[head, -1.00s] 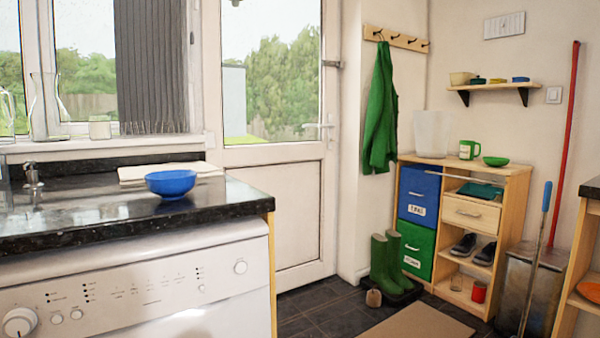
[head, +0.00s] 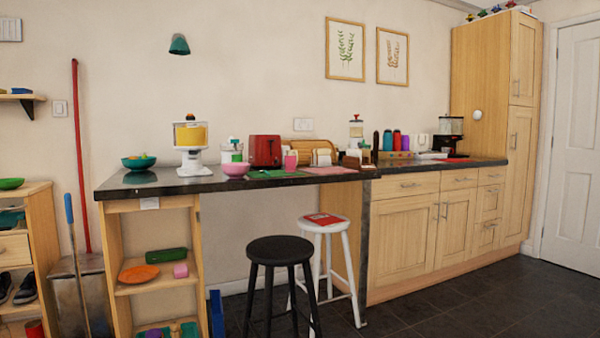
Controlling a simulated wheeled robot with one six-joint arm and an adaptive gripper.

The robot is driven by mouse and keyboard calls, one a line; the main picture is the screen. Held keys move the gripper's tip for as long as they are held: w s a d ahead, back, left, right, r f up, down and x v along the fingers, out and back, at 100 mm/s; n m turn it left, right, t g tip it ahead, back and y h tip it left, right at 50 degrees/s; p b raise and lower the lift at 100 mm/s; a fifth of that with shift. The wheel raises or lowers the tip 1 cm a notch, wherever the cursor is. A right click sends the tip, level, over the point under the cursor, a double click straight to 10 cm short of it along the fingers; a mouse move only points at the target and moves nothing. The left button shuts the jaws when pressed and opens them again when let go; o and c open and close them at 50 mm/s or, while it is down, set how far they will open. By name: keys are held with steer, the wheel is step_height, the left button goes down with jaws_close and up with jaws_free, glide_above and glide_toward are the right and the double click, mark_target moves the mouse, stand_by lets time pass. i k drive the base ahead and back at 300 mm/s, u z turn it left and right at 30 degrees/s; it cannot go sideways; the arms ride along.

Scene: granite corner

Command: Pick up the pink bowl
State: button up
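The pink bowl (head: 235,170) stands upright on the dark granite counter (head: 160,187), near its front edge and left of the middle. A white appliance with a yellow top (head: 191,145) is to its left, and a red toaster (head: 265,151) is behind it to the right. A green mat (head: 272,174) lies just right of the bowl. I cannot see what is inside the bowl. My gripper is not in view.
A black stool (head: 280,252) and a white stool (head: 325,227) stand in front of the counter. A teal bowl (head: 139,162) sits at its left end. A broom (head: 76,230) leans at left. Dark floor (head: 470,315) is clear at right.

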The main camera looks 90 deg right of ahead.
mark_target(234, 170)
steer(key=z, duration=2.5)
steer(key=i, duration=2.05)
steer(key=z, duration=0.8)
